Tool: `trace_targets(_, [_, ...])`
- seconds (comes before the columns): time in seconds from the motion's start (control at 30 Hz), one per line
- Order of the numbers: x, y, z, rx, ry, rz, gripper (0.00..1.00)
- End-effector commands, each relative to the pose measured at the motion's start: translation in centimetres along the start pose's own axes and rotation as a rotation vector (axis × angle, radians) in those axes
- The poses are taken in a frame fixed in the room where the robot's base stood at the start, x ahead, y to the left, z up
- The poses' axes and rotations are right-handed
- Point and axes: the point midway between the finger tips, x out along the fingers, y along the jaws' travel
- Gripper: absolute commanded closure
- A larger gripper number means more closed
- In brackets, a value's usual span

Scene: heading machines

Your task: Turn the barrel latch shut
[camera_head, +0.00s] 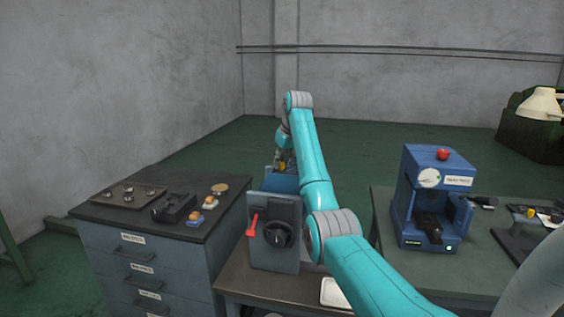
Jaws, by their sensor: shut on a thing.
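A blue machine (284,183) stands behind a grey control box, partly hidden by my teal arm. A small yellow part (283,167) shows at its top and looks like the handle of the barrel latch. My gripper (279,161) reaches down to this yellow part from above and is shut on it. The gripper is small and dark in this view, and the fingertips are mostly hidden. How far the latch is turned cannot be told from here.
The grey control box (278,252) has a red lever (253,226) and a black dial (278,235). A drawer cabinet (165,262) with small parts on top stands left. A blue press (430,195) with a red button stands on the right bench. Open green floor lies behind.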

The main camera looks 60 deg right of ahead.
Motion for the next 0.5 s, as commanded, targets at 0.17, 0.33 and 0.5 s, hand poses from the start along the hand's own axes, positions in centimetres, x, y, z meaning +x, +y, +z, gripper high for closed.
trace_targets(0.17, [0.03, -0.05, 0.02, 0.014, -0.001, 0.006, 1.0])
trace_targets(0.33, [0.07, -0.11, 0.03, 0.071, -0.002, 0.03, 1.0])
trace_targets(0.5, [0.08, -0.22, 0.02, 0.177, -0.001, 0.073, 1.0])
